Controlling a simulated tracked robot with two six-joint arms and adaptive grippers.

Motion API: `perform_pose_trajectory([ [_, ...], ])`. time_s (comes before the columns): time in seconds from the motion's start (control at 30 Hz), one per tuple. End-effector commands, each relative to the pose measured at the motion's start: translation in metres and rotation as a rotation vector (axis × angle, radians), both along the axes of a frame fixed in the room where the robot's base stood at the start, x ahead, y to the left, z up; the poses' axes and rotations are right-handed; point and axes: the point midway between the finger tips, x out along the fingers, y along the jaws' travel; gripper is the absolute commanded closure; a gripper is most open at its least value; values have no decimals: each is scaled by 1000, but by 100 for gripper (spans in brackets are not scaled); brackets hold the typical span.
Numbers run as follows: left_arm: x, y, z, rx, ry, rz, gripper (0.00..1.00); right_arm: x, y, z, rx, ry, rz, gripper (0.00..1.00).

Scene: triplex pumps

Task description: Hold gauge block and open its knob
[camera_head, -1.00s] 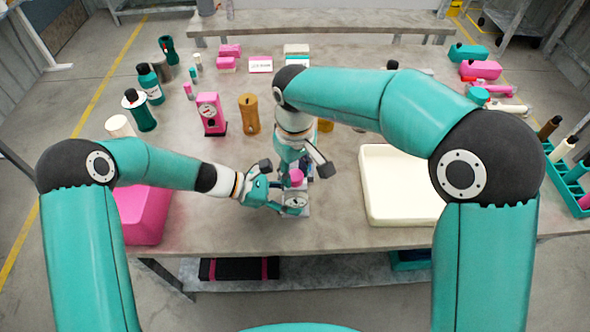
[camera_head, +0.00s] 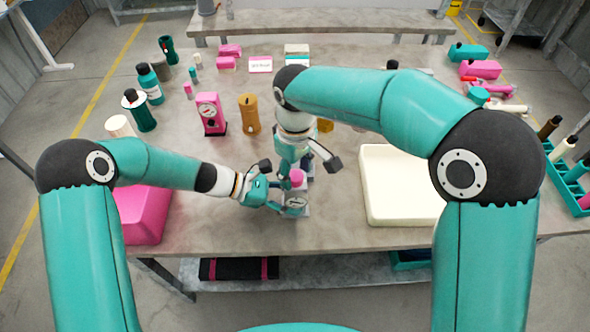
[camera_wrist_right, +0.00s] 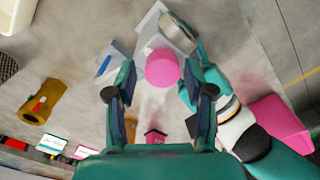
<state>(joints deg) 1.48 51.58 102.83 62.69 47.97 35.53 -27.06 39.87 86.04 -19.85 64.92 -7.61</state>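The gauge block (camera_head: 296,212) is a pale grey block with a round dial (camera_head: 295,202) and a pink knob (camera_head: 296,178). It is near the table's front middle. My left gripper (camera_head: 279,204) comes in from the left with its fingers against the block, seemingly shut on it; the far finger is partly hidden. My right gripper (camera_wrist_right: 158,78) is open, pointing down, with one finger on each side of the pink knob (camera_wrist_right: 162,68). A gap shows between knob and fingers. The dial (camera_wrist_right: 178,33) shows beyond the knob in the right wrist view.
A pink gauge unit (camera_head: 210,114) and a brown cylinder (camera_head: 249,114) stand behind my left arm. A cream tray (camera_head: 369,195) lies to the right, a pink box (camera_head: 143,215) to the left. Bottles stand at back left. Bare table lies around the block.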

Motion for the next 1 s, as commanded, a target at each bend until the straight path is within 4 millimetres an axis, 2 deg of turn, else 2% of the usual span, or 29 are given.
perform_pose_trajectory([
  [0.33, 0, 0, 0, 1, 1, 2, 70, 0, 1, 1, 2, 1, -1, 38],
  [0.47, 0, 0, 0, 1, 1, 2, 70, 0, 2, 9, 4, -2, -1, 38],
  [0.57, 0, 0, 0, 1, 1, 3, 70, 0, 2, 23, 4, -3, -1, 38],
  [0.9, 1, 0, 0, 1, 1, 3, 70, 1, 1, 89, 4, -3, -1, 38],
  [1.0, 1, 0, 0, 1, 1, 3, 70, 1, 1, 103, 4, -2, -2, 38],
])
